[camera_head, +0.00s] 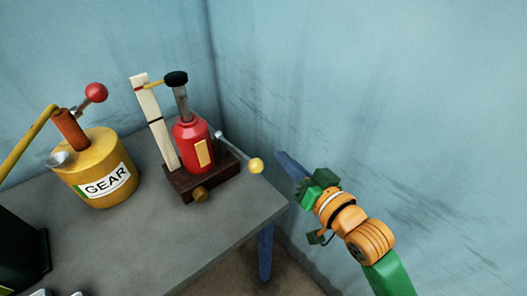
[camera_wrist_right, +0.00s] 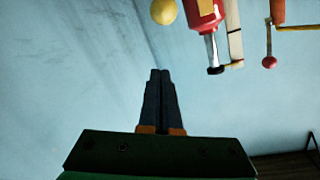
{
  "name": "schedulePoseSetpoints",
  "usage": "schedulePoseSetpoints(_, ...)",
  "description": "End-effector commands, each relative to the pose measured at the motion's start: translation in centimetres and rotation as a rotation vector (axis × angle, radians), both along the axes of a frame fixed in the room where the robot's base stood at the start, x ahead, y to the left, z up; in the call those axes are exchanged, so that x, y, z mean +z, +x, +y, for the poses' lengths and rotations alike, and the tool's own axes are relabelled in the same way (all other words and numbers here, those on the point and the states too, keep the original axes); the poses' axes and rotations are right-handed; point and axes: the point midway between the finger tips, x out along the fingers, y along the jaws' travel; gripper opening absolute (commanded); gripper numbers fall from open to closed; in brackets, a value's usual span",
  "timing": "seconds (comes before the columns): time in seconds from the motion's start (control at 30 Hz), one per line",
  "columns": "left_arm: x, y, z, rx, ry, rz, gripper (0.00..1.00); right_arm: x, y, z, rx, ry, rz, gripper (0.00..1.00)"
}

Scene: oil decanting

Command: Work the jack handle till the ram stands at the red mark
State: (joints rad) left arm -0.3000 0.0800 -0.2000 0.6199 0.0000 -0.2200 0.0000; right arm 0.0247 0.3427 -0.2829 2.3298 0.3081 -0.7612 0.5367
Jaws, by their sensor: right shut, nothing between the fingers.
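The red jack (camera_head: 195,146) stands on a dark brown base near the table's right corner. Its grey ram (camera_head: 181,99) rises from the top under a black cap. A yellow pointer (camera_head: 155,83) runs from the cap to a pale upright post (camera_head: 154,124). The post has a red mark (camera_head: 140,88) near its top, close to the pointer tip; I cannot tell if they line up exactly. The handle slopes down to a yellow ball (camera_head: 256,166), also in the right wrist view (camera_wrist_right: 163,11). My right gripper (camera_head: 281,155) is shut and empty, right of the ball and apart from it. My left gripper is out of view.
A yellow can marked GEAR (camera_head: 100,170) with a red-knobbed crank (camera_head: 96,93) stands left of the jack. A dark box (camera_head: 20,245) is at the lower left. Blue walls close off the back and right.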

Motion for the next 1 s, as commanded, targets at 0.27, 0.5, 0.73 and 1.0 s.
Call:
schedulePoseSetpoints(0.27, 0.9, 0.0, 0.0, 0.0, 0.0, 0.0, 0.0, -0.5, 5.4, 2.8, 0.0, -0.002, -0.001, 0.0)
schedulePoseSetpoints(0.5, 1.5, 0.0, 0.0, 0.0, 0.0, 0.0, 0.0, -2.8, 6.0, 4.2, 0.001, -0.002, 0.004, 0.0)
schedulePoseSetpoints(0.73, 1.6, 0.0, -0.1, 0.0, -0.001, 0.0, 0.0, -4.2, 5.1, 4.4, 0.0, -0.002, 0.0, 0.0)
schedulePoseSetpoints(1.0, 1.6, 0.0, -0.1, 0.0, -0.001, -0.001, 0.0, -4.3, 5.0, 4.4, -0.001, -0.003, -0.001, 0.0)
